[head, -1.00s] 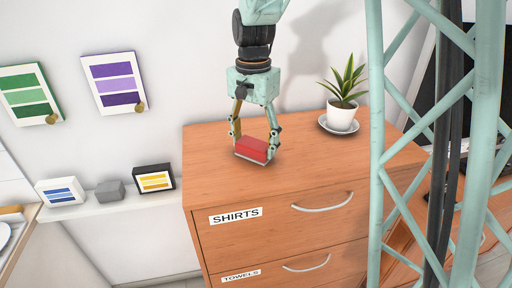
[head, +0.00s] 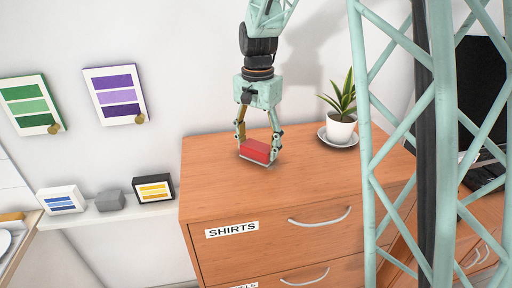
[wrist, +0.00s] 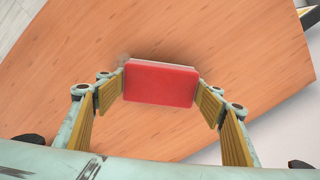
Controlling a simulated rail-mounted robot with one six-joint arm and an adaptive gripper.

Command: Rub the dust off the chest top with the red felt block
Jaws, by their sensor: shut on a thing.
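The red felt block (head: 255,151) is between the fingers of my gripper (head: 258,153), which is shut on it. The block is low over the wooden chest top (head: 212,180), left of its middle; whether it touches the top I cannot tell. In the wrist view the red block (wrist: 160,84) sits between both fingers, with a pale edge along its far side. A small faint greyish patch (wrist: 123,60) shows on the wood by the block's upper left corner. It may be dust; any dust under the block is hidden.
A potted plant (head: 340,128) on a saucer stands at the back right of the chest top. The chest front has a drawer labelled SHIRTS (head: 232,229). My lattice column hides the chest's right side.

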